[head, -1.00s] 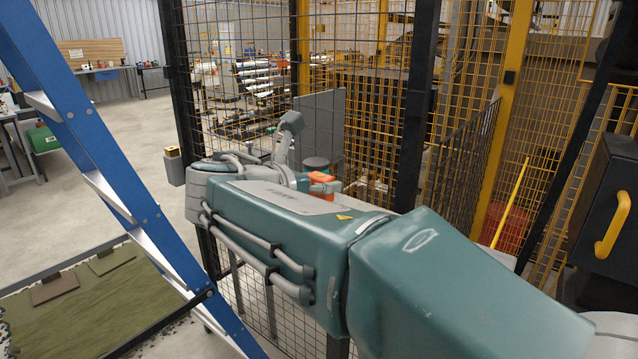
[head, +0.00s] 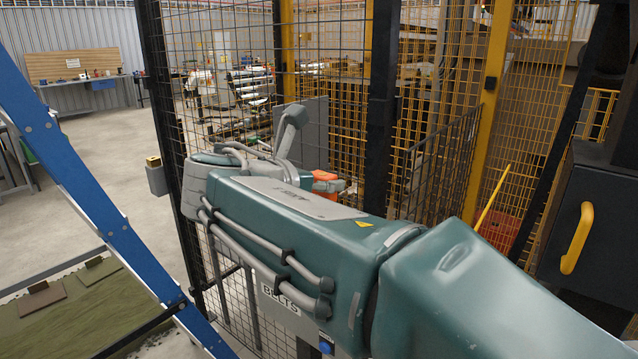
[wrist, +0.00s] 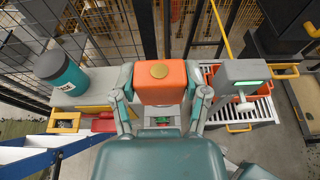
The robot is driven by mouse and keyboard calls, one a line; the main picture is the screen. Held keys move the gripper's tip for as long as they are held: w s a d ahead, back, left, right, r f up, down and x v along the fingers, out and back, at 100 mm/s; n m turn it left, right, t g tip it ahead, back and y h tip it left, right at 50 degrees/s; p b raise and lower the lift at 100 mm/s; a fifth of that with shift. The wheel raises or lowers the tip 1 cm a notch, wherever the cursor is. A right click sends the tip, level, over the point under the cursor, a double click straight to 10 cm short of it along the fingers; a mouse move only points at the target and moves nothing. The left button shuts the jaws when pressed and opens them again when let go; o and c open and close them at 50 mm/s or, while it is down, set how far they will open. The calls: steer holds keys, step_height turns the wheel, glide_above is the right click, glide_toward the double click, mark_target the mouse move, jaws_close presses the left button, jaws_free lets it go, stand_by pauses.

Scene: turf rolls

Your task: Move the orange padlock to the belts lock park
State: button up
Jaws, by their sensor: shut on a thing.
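The orange padlock (wrist: 160,82) is between my gripper's fingers (wrist: 162,98) in the wrist view, with a round brass disc on its upper face. The fingers press on its left and right sides, and it is held up in front of the wire fence. In the head view only a bit of orange (head: 325,180) shows past my arm. A white BELTS label (head: 281,300) on a grey panel shows just below my arm, with a blue button beside it. My arm hides much of that panel, and I cannot make out the lock park itself.
Wire fence panels with a dark post (head: 380,110) stand close ahead. A blue ladder (head: 80,170) crosses the left. A black cabinet with a yellow handle (head: 577,238) is at right.

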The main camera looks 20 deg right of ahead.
steer(key=shift+a, duration=0.55)
steer(key=f, duration=0.3)
steer(key=shift+d, duration=0.35)
steer(key=shift+f, duration=0.75)
steer(key=shift+a+f, duration=0.3)
steer(key=shift+f, duration=0.35)
steer(key=shift+d, duration=0.15)
steer(key=shift+f, duration=2.5)
steer(key=o, duration=1.3)
